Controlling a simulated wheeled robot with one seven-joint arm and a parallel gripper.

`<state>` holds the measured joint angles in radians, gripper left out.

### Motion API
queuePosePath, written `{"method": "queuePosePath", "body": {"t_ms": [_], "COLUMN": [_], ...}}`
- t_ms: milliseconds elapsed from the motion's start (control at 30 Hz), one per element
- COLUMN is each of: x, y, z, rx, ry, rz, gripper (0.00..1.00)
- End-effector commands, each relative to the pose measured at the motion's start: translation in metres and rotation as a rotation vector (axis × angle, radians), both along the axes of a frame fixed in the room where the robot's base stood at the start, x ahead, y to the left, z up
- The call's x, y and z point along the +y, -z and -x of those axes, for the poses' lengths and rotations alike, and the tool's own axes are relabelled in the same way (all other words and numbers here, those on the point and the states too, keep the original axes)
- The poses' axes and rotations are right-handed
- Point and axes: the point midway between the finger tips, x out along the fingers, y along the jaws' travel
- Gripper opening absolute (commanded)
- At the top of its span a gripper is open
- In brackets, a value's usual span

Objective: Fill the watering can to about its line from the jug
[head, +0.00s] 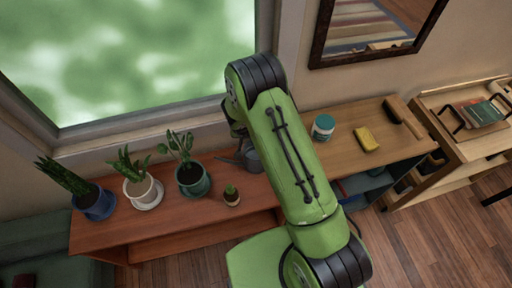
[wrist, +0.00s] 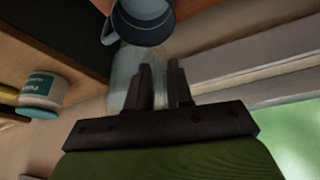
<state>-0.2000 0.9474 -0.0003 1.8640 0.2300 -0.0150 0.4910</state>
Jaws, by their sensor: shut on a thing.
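The grey watering can (head: 253,160) stands on the wooden bench beside the arm, its spout pointing left and part of it hidden by my arm. In the wrist view a blue-grey round vessel with a loop handle, which looks like the watering can (wrist: 148,22), shows at the top edge. My gripper (wrist: 162,82) is shut on a clear, see-through vessel, apparently the jug (wrist: 122,72), which lies close to the can in that view. The jug is hidden behind my arm in the head view. Its tilt, its water level and the can's line cannot be made out.
A labelled jar (head: 323,127), a yellow sponge (head: 366,139) and a brush (head: 401,116) lie to the right. The window (head: 130,60) is close behind the bench.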

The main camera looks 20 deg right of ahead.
Motion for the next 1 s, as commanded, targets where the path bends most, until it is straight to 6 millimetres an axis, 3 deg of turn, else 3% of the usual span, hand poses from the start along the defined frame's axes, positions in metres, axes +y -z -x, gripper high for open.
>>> {"method": "queuePosePath", "body": {"t_ms": [33,200,433,800,1000], "x": [0.011,0.041,0.087,0.18,0.202], "y": [-0.005,-0.014,-0.029,-0.057,-0.064], "z": [-0.013,-0.038,-0.053,-0.043,-0.034], "rx": [-0.012,-0.017,-0.023,-0.029,-0.028], "ry": [0.041,0.211,0.39,0.654,0.719], "rz": [0.004,0.007,0.011,0.019,0.024], "gripper": [0.0,0.0,0.0,0.0,0.0]}}
